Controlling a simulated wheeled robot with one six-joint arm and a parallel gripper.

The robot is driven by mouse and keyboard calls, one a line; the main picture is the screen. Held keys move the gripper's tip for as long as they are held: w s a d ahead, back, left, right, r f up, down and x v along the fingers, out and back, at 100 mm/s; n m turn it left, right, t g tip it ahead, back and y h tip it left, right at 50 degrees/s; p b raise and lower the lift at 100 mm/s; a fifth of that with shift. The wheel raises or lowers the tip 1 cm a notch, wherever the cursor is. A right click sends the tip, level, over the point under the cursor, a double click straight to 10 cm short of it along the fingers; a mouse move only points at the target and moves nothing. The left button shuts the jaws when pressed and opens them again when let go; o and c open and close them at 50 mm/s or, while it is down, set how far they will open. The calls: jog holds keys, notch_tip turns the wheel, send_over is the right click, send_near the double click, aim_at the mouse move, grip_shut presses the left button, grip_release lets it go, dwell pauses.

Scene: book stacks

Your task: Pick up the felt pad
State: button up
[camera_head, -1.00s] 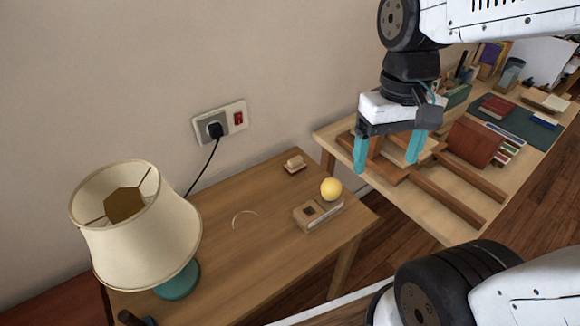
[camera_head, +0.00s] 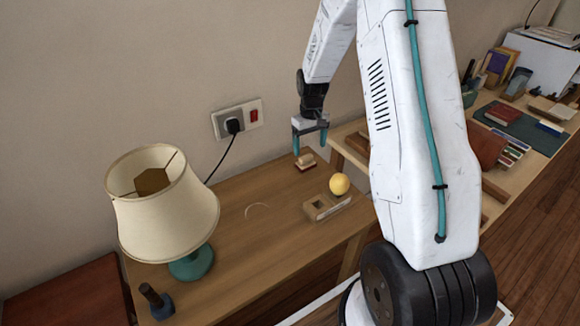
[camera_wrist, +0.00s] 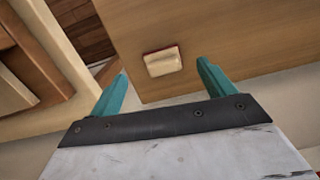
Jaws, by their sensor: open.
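A small cream block with a dark red base (camera_head: 305,162), which looks like the felt pad, lies near the back edge of the wooden side table (camera_head: 235,240). In the wrist view the block (camera_wrist: 162,61) appears between and just beyond the two teal fingertips. My gripper (camera_head: 310,145) is open and empty above the block, pointing down. In the wrist view my gripper (camera_wrist: 162,72) has a clear gap between its fingers, and neither touches the block. A thin pale arc (camera_head: 257,206) also shows on the tabletop; I cannot tell what it is.
A yellow ball (camera_head: 339,184) sits by a wooden holder with a square opening (camera_head: 322,207). A cream lamp (camera_head: 165,215) stands at the left. A wall socket (camera_head: 236,120) with a black cord is behind. A table with books (camera_head: 500,113) is at the right, partly hidden by my arm.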

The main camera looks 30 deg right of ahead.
aim_at(306, 157)
jog(key=shift+w+r+t, duration=0.2)
jog(key=shift+w+r, duration=0.05)
jog(key=shift+w, duration=0.3)
jog(key=shift+w+r+t, duration=0.2)
jog(key=shift+w, duration=0.3)
jog(key=shift+d+f+n, duration=0.1)
jog(key=shift+f+n, duration=0.2)
jog(key=f, duration=0.7)
jog(key=shift+s+a+f, duration=0.1)
jog(key=shift+s+a, duration=0.15)
jog(key=shift+s, duration=0.05)
jog(key=c, duration=1.2)
jog(key=shift+o, duration=0.2)
jog(key=shift+r, duration=5.05)
